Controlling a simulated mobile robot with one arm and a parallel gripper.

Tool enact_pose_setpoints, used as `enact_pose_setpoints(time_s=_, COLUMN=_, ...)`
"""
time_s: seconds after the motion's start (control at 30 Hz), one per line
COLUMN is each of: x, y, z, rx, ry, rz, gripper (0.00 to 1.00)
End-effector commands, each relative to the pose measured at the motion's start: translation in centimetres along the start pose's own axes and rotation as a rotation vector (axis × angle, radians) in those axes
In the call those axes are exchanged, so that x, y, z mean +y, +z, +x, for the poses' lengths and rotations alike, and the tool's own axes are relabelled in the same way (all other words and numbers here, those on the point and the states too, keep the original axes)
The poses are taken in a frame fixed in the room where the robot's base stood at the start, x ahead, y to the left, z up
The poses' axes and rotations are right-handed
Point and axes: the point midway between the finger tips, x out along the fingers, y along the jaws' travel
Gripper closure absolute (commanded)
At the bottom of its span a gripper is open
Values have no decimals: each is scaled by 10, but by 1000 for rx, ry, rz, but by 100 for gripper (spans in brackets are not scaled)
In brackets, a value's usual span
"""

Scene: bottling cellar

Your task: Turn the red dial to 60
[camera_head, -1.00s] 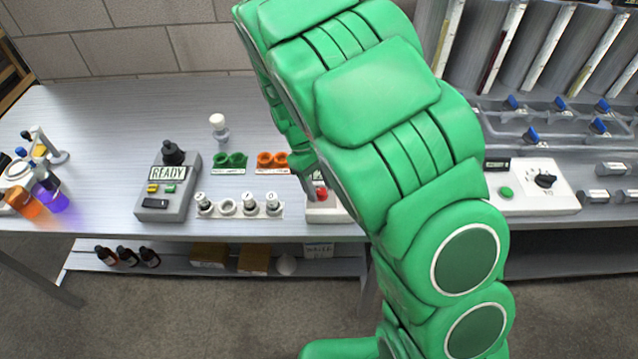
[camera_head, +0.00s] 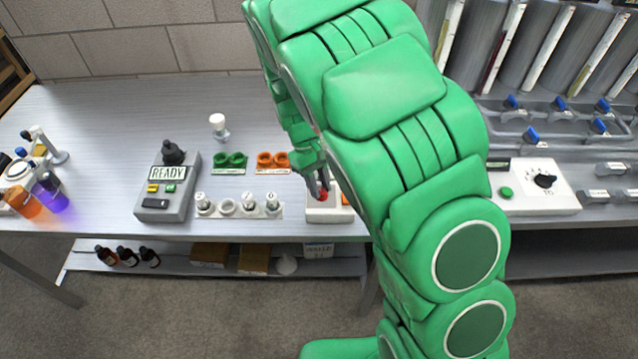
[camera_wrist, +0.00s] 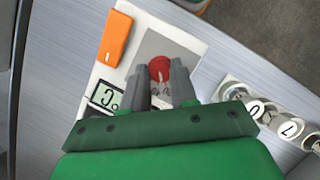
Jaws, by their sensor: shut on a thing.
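The red dial (camera_wrist: 159,68) sits on a grey plate of a white panel (camera_wrist: 190,38). In the head view the dial (camera_head: 324,194) shows only in part, behind my fingers. My gripper (camera_wrist: 161,78) points down at the panel, with one finger on each side of the dial, shut on it. In the head view my gripper (camera_head: 322,188) is over the panel, largely covered by my green arm. A small display (camera_wrist: 106,96) on the panel is partly hidden by my gripper, and its reading is not clear.
An orange part (camera_wrist: 115,38) lies on the panel beside the dial. A rack of numbered pieces (camera_head: 238,209) stands close to the left. A grey READY box (camera_head: 168,187) is further left. A white panel with a black knob (camera_head: 545,181) is to the right.

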Motion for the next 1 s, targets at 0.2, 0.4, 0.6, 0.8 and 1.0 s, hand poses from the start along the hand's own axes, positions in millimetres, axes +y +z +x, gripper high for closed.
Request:
enact_pose_setpoints(time_s=0.2, x=2, y=0, z=0, rx=1, ry=-71, rz=169, gripper=100)
enact_pose_setpoints(time_s=0.4, x=4, y=1, z=0, rx=0, ry=-144, rz=345, gripper=100)
enact_pose_setpoints(time_s=0.6, x=5, y=1, z=0, rx=1, ry=-215, rz=515, gripper=100)
enact_pose_setpoints(time_s=0.8, x=6, y=2, z=0, rx=1, ry=-273, rz=658, gripper=100)
enact_pose_setpoints(time_s=1.0, x=6, y=3, z=1, rx=0, ry=-317, rz=761, gripper=100)
